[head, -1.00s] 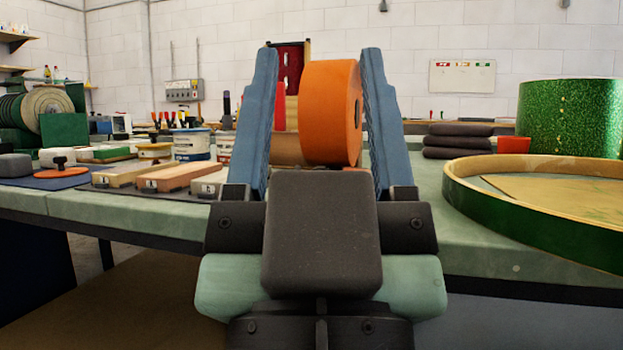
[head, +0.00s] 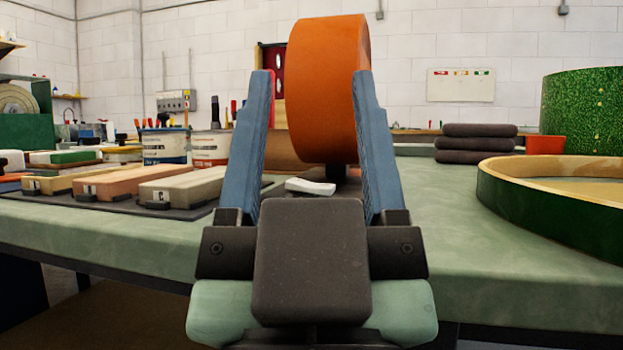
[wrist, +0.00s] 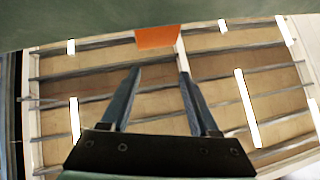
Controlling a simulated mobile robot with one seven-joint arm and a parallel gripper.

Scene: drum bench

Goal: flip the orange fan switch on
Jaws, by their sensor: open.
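A large orange round housing (head: 318,95), which looks like the fan seen nearly edge-on, stands on a short dark foot beyond my gripper. Part of an orange thing (wrist: 157,37) also shows at the top of the wrist view. My gripper (head: 312,78) is open and empty, its two blue fingers upright; in the head view they frame the housing. The fingers also show in the wrist view (wrist: 159,73), with nothing between them. A small white piece (head: 310,187) lies low in front of the housing; I cannot tell whether it is the switch. No switch shows clearly.
Sharpening-stone-like blocks (head: 120,183) lie on a dark mat at left, with tubs (head: 165,147) behind. At right are a green drum hoop (head: 560,205), a sparkling green shell (head: 590,110) and stacked dark pads (head: 475,143). The green bench top (head: 450,215) is clear between.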

